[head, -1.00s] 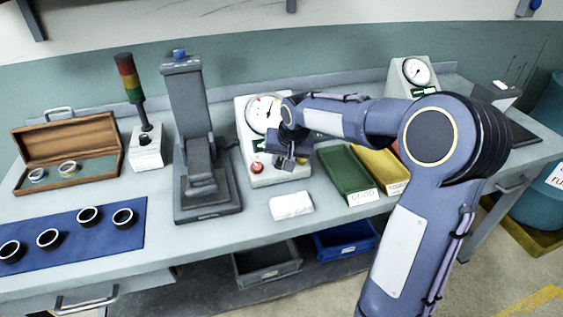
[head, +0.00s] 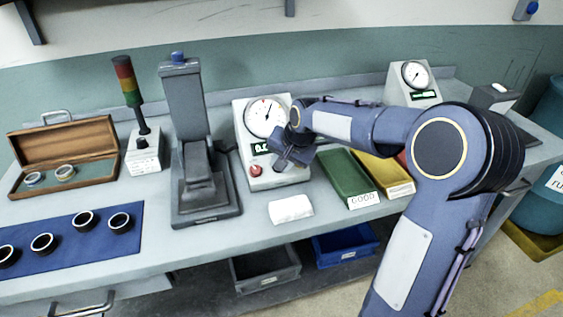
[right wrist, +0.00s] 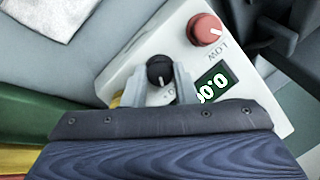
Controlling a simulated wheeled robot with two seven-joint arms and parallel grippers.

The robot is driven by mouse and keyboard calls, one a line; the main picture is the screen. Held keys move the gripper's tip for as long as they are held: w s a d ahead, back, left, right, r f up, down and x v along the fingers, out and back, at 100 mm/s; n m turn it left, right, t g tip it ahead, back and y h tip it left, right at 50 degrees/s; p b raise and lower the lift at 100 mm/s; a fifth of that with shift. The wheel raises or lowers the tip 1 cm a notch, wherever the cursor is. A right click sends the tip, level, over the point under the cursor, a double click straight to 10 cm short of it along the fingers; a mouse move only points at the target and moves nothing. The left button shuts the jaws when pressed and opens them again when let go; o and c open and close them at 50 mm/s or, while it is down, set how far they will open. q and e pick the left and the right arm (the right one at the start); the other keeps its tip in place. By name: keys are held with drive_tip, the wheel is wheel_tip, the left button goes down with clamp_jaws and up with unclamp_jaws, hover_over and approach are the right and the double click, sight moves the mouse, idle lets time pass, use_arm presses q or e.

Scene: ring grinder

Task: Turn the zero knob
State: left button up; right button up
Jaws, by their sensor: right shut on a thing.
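The gauge box (head: 248,140) stands on the bench with a round dial (head: 264,118), a green display and a red knob (head: 255,170). In the right wrist view a black knob (right wrist: 160,70) with a white pointer line sits between the fingers of my right gripper (right wrist: 160,82), which is shut on it. The label by this knob is mostly covered. The red knob (right wrist: 205,29) beside it is marked LOW, and the display (right wrist: 216,82) shows zeros. In the head view my right gripper (head: 284,165) is at the box's front and hides the black knob. My left gripper is not in view.
A green tray (head: 350,177) labelled GOOD and a yellow tray (head: 388,172) lie right of the box. A white cloth (head: 290,209) lies in front. A grey press (head: 203,190) stands to the left. A blue mat (head: 66,250) holds several rings.

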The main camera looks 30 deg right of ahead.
drive_tip(key=o, duration=1)
drive_tip(key=v, duration=0.8)
drive_tip(key=s+a+f+n+y+p, duration=0.1)
drive_tip(key=s+a+n, duration=0.3)
drive_tip(key=s, duration=0.8)
drive_tip(key=s+a+f+n+y+p, duration=0.1)
drive_tip(key=s+a+f+n+y, duration=0.1)
drive_tip(key=s+a, duration=0.6)
drive_tip(key=s+f+n, duration=0.1)
drive_tip(key=s+n, duration=0.1)
drive_tip(key=s, duration=0.3)
drive_tip(key=shift+a+f+p, duration=0.2)
drive_tip(key=shift+f+p, duration=0.2)
